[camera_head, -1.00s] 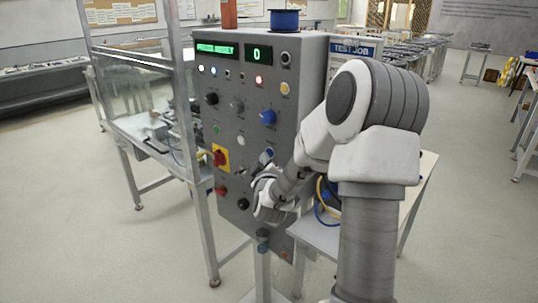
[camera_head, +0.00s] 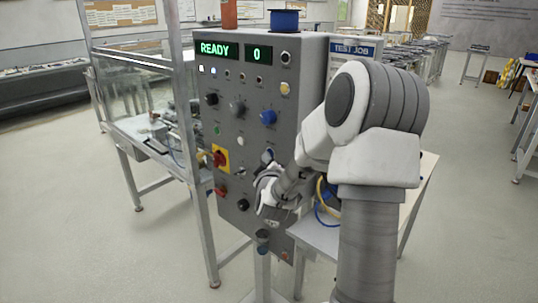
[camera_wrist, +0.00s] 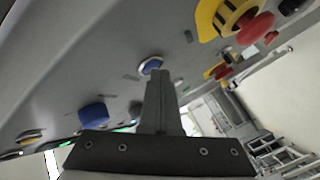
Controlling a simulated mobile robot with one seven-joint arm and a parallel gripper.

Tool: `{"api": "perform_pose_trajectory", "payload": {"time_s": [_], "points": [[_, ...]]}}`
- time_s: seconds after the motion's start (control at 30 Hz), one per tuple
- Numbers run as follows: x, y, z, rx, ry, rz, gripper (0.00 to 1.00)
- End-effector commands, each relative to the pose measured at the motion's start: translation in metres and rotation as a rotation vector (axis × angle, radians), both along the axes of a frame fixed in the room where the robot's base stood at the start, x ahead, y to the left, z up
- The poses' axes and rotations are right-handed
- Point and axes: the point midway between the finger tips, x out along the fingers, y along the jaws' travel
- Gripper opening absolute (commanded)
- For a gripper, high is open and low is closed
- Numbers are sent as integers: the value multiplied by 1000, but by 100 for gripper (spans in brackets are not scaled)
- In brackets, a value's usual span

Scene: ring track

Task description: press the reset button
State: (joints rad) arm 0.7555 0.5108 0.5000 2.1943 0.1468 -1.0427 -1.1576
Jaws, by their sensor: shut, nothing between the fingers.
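A round blue button (camera_head: 268,155), which I take to be the reset button, is on the lower right of the grey control panel (camera_head: 228,122). In the wrist view it shows as a blue disc in a pale ring (camera_wrist: 151,65). My gripper (camera_wrist: 158,74) is shut and empty, its fingertips right at the lower edge of the button. I cannot tell whether they touch it. In the head view my gripper (camera_head: 266,168) is just below the button and partly hidden by my wrist. The green display (camera_head: 217,49) reads READY, and the counter (camera_head: 259,53) reads 0.
A red emergency knob on a yellow plate (camera_head: 220,158) is left of my gripper. Blue (camera_head: 268,117) and black (camera_head: 211,99) knobs are above. A small table (camera_head: 314,238) stands at the right, and a glass-walled frame (camera_head: 135,85) at the left.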

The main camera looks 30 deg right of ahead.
Motion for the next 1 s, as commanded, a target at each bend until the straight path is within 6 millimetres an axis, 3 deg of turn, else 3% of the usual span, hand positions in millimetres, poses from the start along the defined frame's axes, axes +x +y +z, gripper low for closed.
{"api": "perform_pose_trajectory", "payload": {"time_s": [1.0], "points": [[-8,21,-1,-1,-1,0,0]]}}
